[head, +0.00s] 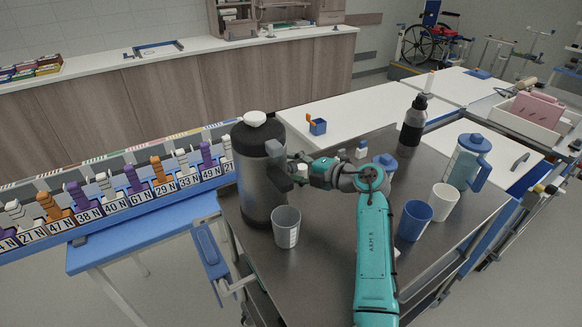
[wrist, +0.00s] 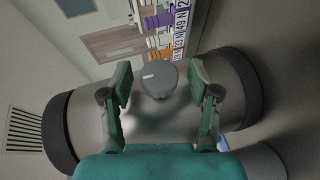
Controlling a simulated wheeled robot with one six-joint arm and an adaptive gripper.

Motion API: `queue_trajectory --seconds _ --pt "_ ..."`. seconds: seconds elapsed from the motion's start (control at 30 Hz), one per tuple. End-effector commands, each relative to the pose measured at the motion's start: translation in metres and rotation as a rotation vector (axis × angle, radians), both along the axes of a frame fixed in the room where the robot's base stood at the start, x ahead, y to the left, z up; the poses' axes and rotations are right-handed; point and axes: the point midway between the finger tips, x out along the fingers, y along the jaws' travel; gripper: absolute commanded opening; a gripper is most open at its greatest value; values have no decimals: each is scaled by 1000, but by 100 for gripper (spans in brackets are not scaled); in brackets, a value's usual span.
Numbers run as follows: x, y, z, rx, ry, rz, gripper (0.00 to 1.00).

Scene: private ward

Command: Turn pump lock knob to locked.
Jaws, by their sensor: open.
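The pump pot (head: 257,185), dark grey with a black collar and a white top, stands upright on the left of the steel cart top. In the wrist view its body (wrist: 150,122) lies sideways across the picture. The round grey lock knob (wrist: 158,83) with a short white mark sits in front of the pot in that view. My gripper (head: 300,168) is at the pot's right side. In the wrist view my gripper (wrist: 160,76) is open, with one finger on each side of the knob and visible gaps between. The knob's lock labels cannot be seen.
A grey measuring cup (head: 286,227) stands just in front of the pot. A blue cup (head: 414,221), a white cup (head: 445,202), a blue-lidded jug (head: 467,163) and a black bottle (head: 413,123) stand to the right. A numbered rack (head: 110,208) lies left.

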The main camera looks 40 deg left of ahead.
Motion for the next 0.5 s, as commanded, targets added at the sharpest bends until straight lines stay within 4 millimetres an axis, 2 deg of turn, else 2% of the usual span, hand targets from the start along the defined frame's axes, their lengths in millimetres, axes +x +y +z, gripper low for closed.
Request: queue_trajectory --seconds 0.13,0.43,0.5 --pt "-1 9 -1 0 -1 1 61" --pt "0 10 -2 0 -1 0 61" --pt "0 10 -2 0 -1 0 44"
